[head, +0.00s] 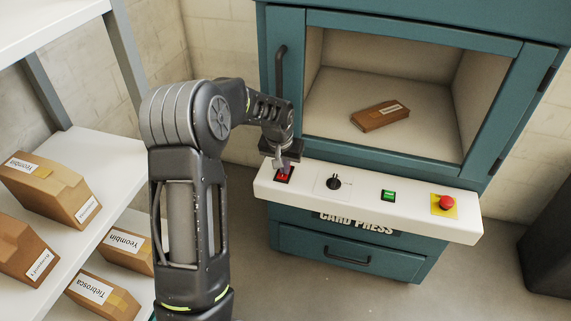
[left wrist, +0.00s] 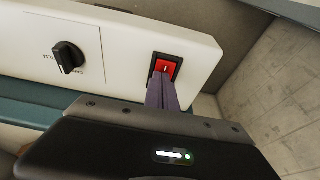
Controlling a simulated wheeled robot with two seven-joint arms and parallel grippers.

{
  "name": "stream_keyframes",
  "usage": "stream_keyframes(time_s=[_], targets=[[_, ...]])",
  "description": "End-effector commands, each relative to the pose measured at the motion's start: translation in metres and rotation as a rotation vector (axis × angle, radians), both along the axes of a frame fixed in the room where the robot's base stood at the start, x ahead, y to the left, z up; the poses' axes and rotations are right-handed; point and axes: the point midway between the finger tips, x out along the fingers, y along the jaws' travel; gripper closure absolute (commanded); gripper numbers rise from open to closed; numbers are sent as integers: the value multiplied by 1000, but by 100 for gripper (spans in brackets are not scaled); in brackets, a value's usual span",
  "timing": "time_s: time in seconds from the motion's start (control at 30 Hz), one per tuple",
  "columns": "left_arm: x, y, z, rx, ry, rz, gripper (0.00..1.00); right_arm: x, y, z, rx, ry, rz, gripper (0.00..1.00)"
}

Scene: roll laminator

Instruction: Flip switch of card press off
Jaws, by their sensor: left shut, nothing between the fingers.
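The card press (head: 391,35) is a teal cabinet with a white control panel (head: 415,214) along its front. Its red rocker switch (head: 282,177) sits at the panel's left end in a black frame. The switch also shows in the left wrist view (left wrist: 166,67), lit red with a white mark. My left gripper (head: 284,166) is shut and empty, with its fingertips at the switch. In the left wrist view the closed fingers (left wrist: 162,82) overlap the lower part of the switch; I cannot tell whether they touch it. My right gripper is not in view.
The panel also carries a black knob (head: 334,183), a green button (head: 388,196) and a red emergency button (head: 446,203) on yellow. A brown box (head: 380,115) lies inside the press chamber. A white shelf (head: 96,228) with several labelled boxes stands at the left.

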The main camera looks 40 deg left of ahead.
Motion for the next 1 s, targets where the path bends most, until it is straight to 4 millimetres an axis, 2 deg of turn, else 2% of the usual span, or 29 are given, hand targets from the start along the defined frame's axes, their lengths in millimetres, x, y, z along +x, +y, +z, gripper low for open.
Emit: stream_keyframes(time_s=[0.27, 0.43, 0.63, 0.7, 1.0], targets=[[0, 0, 1, 0, 0, 0, 100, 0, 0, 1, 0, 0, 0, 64], [1, 0, 13, 1, -2, 0, 100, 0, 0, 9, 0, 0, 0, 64], [2, 1, 47, 1, -1, -1, 100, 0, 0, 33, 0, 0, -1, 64], [-3, -1, 55, 0, -3, -1, 100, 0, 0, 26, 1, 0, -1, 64], [-24, -8, 112, 0, -2, -2, 100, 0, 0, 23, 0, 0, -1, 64]])
